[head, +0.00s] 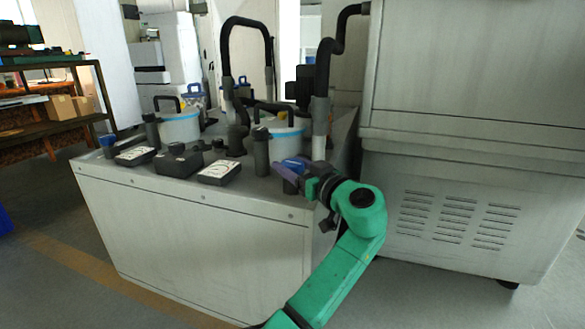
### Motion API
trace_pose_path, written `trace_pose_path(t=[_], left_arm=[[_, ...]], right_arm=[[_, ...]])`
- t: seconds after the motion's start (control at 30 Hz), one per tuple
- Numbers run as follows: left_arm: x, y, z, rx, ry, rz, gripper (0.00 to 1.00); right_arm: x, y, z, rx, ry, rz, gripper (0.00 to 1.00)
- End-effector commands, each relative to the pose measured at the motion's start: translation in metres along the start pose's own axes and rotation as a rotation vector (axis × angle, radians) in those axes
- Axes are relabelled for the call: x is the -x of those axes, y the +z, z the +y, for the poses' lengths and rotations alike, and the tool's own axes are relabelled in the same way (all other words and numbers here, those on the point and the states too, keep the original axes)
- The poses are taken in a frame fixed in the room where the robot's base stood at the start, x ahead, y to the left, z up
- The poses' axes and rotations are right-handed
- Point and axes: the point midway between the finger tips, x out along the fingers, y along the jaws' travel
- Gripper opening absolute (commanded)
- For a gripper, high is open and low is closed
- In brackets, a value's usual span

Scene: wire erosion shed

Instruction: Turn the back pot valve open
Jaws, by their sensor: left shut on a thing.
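A valve with a blue handle (293,164) stands on the near right corner of the grey metal tank cabinet (210,225). My left gripper (284,170), at the end of the green arm, is shut on this handle. Its fingers hide part of the handle and the valve body, so the handle's exact angle is hard to tell. A second blue-handled valve (107,142) stands at the cabinet's left end. Two white pots with light blue rims, a left pot (180,128) and a right pot (284,146), sit on the cabinet top. My right gripper is not in view.
Black hoses (325,62) rise from the cabinet top behind the held valve. Gauge boxes (219,172) and a dark cylinder (261,153) stand left of my gripper. A large grey machine (455,150) closes off the right side. The floor in front is clear.

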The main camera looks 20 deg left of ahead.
Motion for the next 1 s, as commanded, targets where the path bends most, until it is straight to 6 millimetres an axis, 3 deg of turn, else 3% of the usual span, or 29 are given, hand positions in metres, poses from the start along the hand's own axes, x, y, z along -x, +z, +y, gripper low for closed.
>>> trace_pose_path(t=[0.33,0.87,0.9,0.97,1.0], left_arm=[[0.000,-0.002,0.000,-0.001,-0.156,0.002,0.09],[-0.001,-0.002,0.000,0.000,-0.186,0.002,0.09],[-0.001,-0.002,0.000,0.000,-0.186,0.002,0.68],[-0.001,-0.001,0.000,0.001,-0.185,0.002,0.91],[-0.001,-0.001,0.000,0.000,-0.185,0.001,0.94]], right_arm=[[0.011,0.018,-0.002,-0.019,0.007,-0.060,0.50],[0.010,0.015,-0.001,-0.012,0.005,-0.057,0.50],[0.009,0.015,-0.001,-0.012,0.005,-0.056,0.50],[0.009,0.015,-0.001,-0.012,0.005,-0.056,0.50],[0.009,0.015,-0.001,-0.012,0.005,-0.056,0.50]])
